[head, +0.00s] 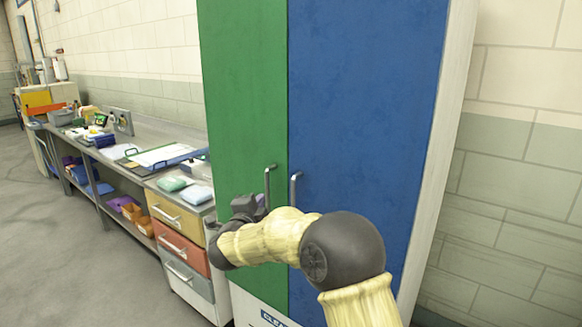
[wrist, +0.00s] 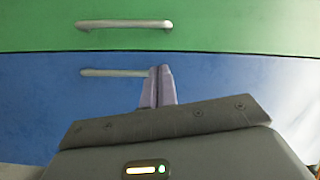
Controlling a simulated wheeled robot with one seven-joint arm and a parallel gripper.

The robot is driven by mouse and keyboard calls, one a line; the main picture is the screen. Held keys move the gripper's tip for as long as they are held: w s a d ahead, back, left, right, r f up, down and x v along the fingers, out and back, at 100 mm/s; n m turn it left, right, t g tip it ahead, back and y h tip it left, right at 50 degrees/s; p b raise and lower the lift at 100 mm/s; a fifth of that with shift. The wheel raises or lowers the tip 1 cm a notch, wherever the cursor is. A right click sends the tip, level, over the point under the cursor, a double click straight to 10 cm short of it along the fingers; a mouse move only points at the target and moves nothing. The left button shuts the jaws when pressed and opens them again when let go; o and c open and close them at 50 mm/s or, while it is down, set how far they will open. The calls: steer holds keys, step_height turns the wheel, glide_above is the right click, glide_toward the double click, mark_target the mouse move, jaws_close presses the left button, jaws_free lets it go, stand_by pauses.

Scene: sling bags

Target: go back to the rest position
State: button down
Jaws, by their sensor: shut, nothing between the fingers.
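My gripper (wrist: 160,72) is shut and empty; its two grey fingers lie together in the wrist view. They overlap the right end of the blue door's handle (wrist: 112,72) in that view; I cannot tell whether they touch it. In the head view my dark gripper (head: 246,207) is in front of the cabinet, low on the green door (head: 240,90), and its fingertips are not clear. My arm stretches from the lower right across the blue door (head: 365,100). Both doors look closed. The green door's handle (wrist: 124,24) is at the top of the wrist view.
A long steel bench (head: 150,138) with trays, bottles and folded cloths runs along the wall on the left. Coloured drawers (head: 180,240) stand beside the cabinet. Bare floor (head: 60,240) is open at the lower left. A tiled wall (head: 520,170) is on the right.

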steer(key=s+d+f+n+g+y+p, duration=0.1)
steer(key=s+d+f+n+g+p, duration=0.1)
steer(key=s+d+n+g, duration=0.3)
steer(key=s+d+f+n+g+y+p, duration=0.1)
steer(key=s+d+f+n+g+p, duration=0.2)
steer(key=s+d, duration=0.9)
steer(key=s+d+f+n+g+y+p, duration=0.1)
steer(key=s+d+f+n+g, duration=0.4)
steer(key=s, duration=1.2)
steer(key=d+n+g+p, duration=0.1)
steer(key=d+n+g, duration=0.1)
steer(key=d+n, duration=0.2)
steer(key=shift+s, duration=0.25)
steer(key=shift+w, duration=0.1)
